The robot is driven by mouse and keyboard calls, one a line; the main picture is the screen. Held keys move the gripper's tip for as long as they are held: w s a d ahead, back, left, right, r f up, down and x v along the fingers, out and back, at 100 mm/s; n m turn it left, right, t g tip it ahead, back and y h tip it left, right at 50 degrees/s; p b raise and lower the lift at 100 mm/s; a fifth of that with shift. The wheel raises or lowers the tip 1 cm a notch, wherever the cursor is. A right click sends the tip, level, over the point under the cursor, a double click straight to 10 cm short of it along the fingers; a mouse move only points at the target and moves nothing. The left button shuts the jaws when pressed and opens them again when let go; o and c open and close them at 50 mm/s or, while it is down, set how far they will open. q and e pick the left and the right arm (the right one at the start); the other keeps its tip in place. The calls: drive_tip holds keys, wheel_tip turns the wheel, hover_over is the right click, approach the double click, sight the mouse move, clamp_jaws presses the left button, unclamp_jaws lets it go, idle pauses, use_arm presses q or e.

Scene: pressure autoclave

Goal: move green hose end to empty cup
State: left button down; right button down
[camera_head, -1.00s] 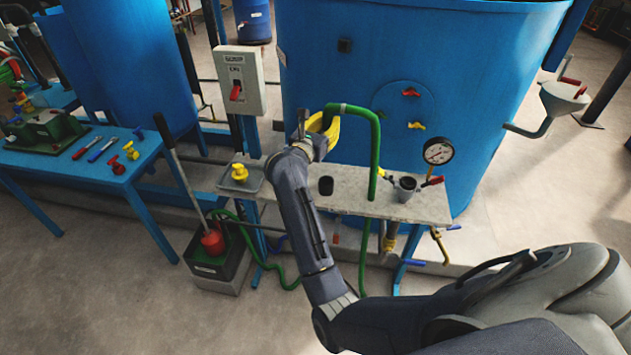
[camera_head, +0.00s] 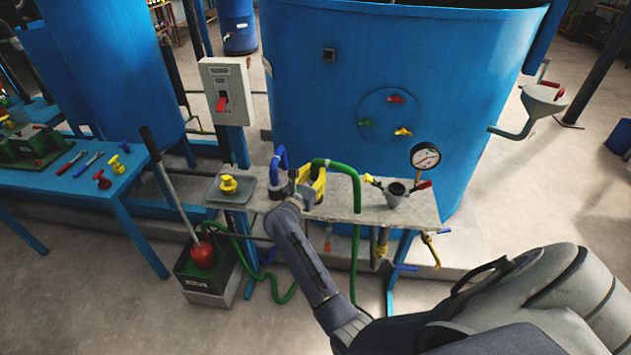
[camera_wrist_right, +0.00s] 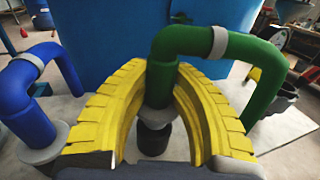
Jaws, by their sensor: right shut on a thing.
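My right gripper (camera_head: 312,185) has yellow fingers, which also show in the right wrist view (camera_wrist_right: 160,115). It is shut on the green hose end (camera_wrist_right: 160,80), which points down between the fingers. The green hose (camera_head: 355,210) arches to the right and drops past the bench's front edge. A dark cup (camera_wrist_right: 153,138) shows directly below the hose end; I cannot tell if the end touches it. In the head view the gripper hides this cup. A blue hose end (camera_wrist_right: 28,115) stands just left of the gripper, also visible in the head view (camera_head: 280,160). My left gripper is not in view.
The bench (camera_head: 345,205) also holds a grey cup (camera_head: 396,193) at the right and a yellow knob (camera_head: 228,184) on a tray at the left. A pressure gauge (camera_head: 425,157) stands beyond the grey cup. A large blue tank (camera_head: 330,100) rises close behind.

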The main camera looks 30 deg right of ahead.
sight(313, 184)
drive_tip(key=shift+f, duration=1.7)
drive_tip(key=shift+f, duration=0.4)
drive_tip(key=c, duration=1.2)
unclamp_jaws()
drive_tip(key=shift+c, duration=0.2)
